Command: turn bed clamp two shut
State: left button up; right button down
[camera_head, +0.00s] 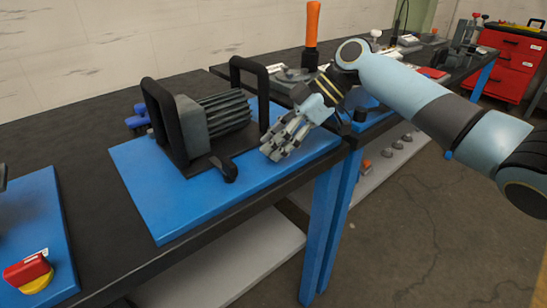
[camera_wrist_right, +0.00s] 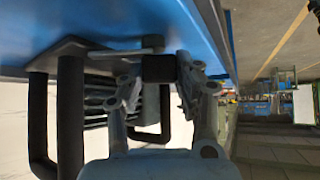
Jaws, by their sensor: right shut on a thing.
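The grey finned motor (camera_head: 215,117) sits on a black base on the blue board, between two black hoop handles. One black bed clamp lever (camera_head: 229,170) shows at the base's front edge, free of any gripper. My right gripper (camera_head: 272,149) is low at the right side of the motor, over the board. In the right wrist view, its fingers are shut on a black block (camera_wrist_right: 158,68), which looks like the handle of bed clamp two. The fingers hide this clamp in the head view, so its turn angle cannot be told. My left gripper is not in view.
The blue board (camera_head: 170,210) has bare room at its front. A red and yellow switch (camera_head: 29,273) is on another blue board at the left. An orange-handled tool (camera_head: 312,25) stands behind my right arm. Blue knobs (camera_head: 138,120) lie behind the motor.

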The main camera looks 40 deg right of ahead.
jog(key=n+g+b, duration=0.1)
jog(key=b, duration=0.1)
jog(key=n+g+b, duration=0.1)
jog(key=n, duration=0.1)
jog(key=shift+d+f+g+y+b, duration=0.1)
jog(key=shift+f+g+y+b, duration=0.1)
jog(key=shift+g+y+b, duration=0.15)
jog(key=shift+r+n+g+b, duration=0.2)
jog(key=shift+n+g+b, duration=0.75)
jog(key=shift+n+b, duration=0.45)
jog(key=c, duration=0.9)
grip_release()
jog(key=v, duration=0.7)
jog(key=shift+d+r, duration=0.1)
jog(key=shift+d, duration=0.15)
